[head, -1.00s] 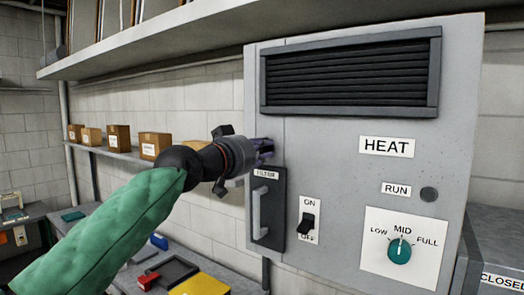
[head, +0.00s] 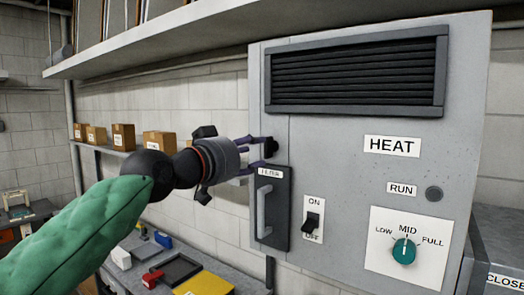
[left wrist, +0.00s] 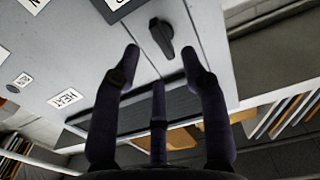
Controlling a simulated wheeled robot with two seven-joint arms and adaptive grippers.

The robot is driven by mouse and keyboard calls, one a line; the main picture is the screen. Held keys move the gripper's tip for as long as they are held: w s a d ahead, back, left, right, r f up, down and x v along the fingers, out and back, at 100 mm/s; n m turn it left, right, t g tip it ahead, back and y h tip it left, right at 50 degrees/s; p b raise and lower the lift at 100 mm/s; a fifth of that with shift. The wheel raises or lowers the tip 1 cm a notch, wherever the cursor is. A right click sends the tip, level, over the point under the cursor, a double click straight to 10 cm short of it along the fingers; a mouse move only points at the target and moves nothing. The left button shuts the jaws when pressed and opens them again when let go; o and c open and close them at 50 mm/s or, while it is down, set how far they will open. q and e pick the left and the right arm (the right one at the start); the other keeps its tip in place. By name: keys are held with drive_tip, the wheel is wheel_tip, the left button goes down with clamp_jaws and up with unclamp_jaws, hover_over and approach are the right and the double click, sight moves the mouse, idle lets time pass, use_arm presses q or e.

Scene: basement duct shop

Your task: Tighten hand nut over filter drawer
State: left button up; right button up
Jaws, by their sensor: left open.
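The black hand nut (head: 272,148) sits on the grey heater's front near its left edge, just above the dark filter drawer (head: 273,215) with its label and grey upright handle. In the left wrist view the nut (left wrist: 162,38) is a dark, elongated knob, slanted in the picture. My left gripper (head: 260,152) is open at the nut, its purple fingers pointing at the panel. In the left wrist view the fingertips (left wrist: 160,60) lie either side of the line to the nut; I cannot tell whether they touch it. My right gripper is not in view.
The heater front (head: 345,160) carries a louvred vent (head: 355,70), an ON/OFF switch (head: 312,222) and a teal dial (head: 403,251). A shelf (head: 240,42) runs above. Boxes (head: 123,137) stand on a wall ledge; a cluttered bench (head: 225,277) is below left.

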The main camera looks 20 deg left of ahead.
use_arm(q)
drive_tip(key=v, duration=0.6)
drive_tip(key=shift+f, duration=0.1)
idle(0.4)
